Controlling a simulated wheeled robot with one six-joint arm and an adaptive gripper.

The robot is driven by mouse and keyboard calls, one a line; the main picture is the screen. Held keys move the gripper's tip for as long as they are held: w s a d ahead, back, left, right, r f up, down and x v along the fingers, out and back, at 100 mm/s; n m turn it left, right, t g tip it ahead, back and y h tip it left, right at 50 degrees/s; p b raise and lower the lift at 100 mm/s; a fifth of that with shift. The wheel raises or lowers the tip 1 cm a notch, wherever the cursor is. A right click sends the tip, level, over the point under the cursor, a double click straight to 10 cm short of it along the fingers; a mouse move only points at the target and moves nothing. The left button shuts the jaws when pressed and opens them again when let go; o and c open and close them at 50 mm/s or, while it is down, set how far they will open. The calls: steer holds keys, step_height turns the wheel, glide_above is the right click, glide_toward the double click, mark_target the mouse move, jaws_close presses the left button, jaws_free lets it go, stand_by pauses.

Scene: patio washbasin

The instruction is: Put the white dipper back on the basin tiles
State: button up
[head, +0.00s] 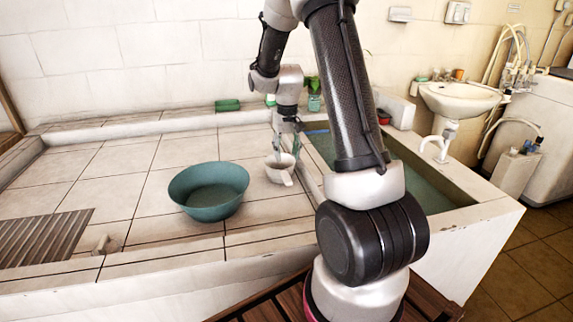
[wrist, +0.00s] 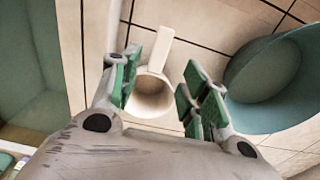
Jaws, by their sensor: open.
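The white dipper (head: 280,168) stands on the basin tiles (head: 150,155), between the green bowl and the edge of the water trough. In the wrist view the dipper (wrist: 150,92) shows its open cup, with its handle pointing toward the top of the picture. My gripper (head: 284,150) is right above the dipper in the head view. In the wrist view its green-padded fingers (wrist: 158,88) are apart, one on each side of the dipper's cup. I cannot tell whether either pad touches it.
A green bowl (head: 209,190) stands close to the left of the dipper. The water trough (head: 425,185) lies to the right. A metal grate (head: 42,236) is at the far left. Tiles at the left and back are clear. A green block (head: 228,105) rests by the back wall.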

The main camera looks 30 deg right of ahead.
steer(key=s+a+r+t, duration=0.1)
steer(key=s+r, duration=0.1)
steer(key=r, duration=0.3)
steer(key=s+a+r, duration=0.2)
steer(key=s+r, duration=0.1)
steer(key=r, duration=0.2)
steer(key=s+a+r+n+t, duration=0.1)
steer(key=s+a+r, duration=0.1)
steer(key=s, duration=0.5)
steer(key=s+a+r+n+t, duration=0.1)
steer(key=s+a+r, duration=0.1)
steer(key=s+r, duration=0.3)
steer(key=s+a+r+n, duration=0.1)
steer(key=s+a+r, duration=0.1)
steer(key=s, duration=0.9)
steer(key=shift+r+n+t, duration=0.3)
steer(key=shift+r+t, duration=0.1)
steer(key=shift+r, duration=0.25)
steer(key=shift+w+a, duration=0.1)
